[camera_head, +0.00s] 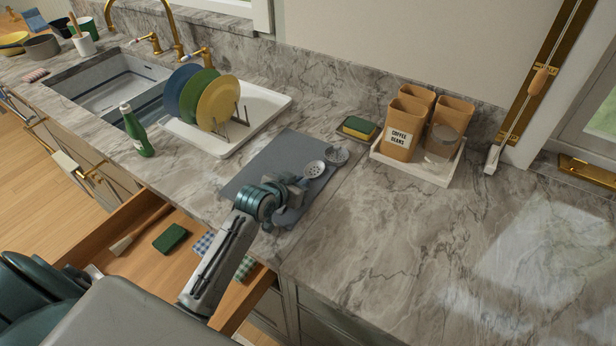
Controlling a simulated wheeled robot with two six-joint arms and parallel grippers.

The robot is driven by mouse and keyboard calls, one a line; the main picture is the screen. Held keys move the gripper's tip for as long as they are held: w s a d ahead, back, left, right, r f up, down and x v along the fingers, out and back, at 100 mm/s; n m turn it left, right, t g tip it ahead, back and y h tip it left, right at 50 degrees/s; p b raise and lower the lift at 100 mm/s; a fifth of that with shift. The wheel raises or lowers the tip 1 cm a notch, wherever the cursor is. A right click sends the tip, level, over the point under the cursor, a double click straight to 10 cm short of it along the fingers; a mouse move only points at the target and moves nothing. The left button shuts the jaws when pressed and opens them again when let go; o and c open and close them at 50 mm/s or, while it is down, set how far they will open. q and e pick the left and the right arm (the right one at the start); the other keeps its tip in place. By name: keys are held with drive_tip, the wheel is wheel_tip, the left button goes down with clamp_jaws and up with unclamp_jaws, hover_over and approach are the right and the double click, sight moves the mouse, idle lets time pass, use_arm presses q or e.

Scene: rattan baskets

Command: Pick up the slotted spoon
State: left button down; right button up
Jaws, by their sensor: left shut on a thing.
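A grey board (262,160) lies on the marble counter near its front edge. My left gripper (297,186) is low over the right part of this board. It is shut on the slotted spoon (314,169), whose pale round head sticks out beyond the fingers. The jaws hide most of its handle, and I cannot tell whether the spoon is clear of the board. A second pale utensil head (336,155) shows just behind and to the right. My right gripper is not in view.
An open drawer (150,262) with a green sponge (170,238) lies below the arm. A white dish tray (262,112) with upright plates stands behind left. Canisters in a white tray (425,167) and a sponge (358,127) stand behind right. The right counter is clear.

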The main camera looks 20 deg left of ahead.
use_arm(q)
drive_tip(key=shift+r, duration=0.1)
drive_tip(key=shift+r, duration=0.3)
wheel_tip(320, 180, up, 2)
drive_tip(key=shift+r+b, duration=0.2)
drive_tip(key=shift+b, duration=0.75)
drive_tip(key=s+a+b, duration=0.1)
drive_tip(key=a, duration=0.3)
drive_tip(key=s+a+r+b, duration=0.1)
drive_tip(key=s+a, duration=0.1)
drive_tip(key=a, duration=0.3)
drive_tip(key=s+a+b, duration=0.1)
drive_tip(key=s+a, duration=0.1)
drive_tip(key=a, duration=0.2)
drive_tip(key=shift+s+a+r+b, duration=0.15)
drive_tip(key=shift+a+r+b, duration=0.15)
drive_tip(key=shift+b, duration=0.1)
drive_tip(key=shift+s+a, duration=0.25)
drive_tip(key=shift+a, duration=0.3)
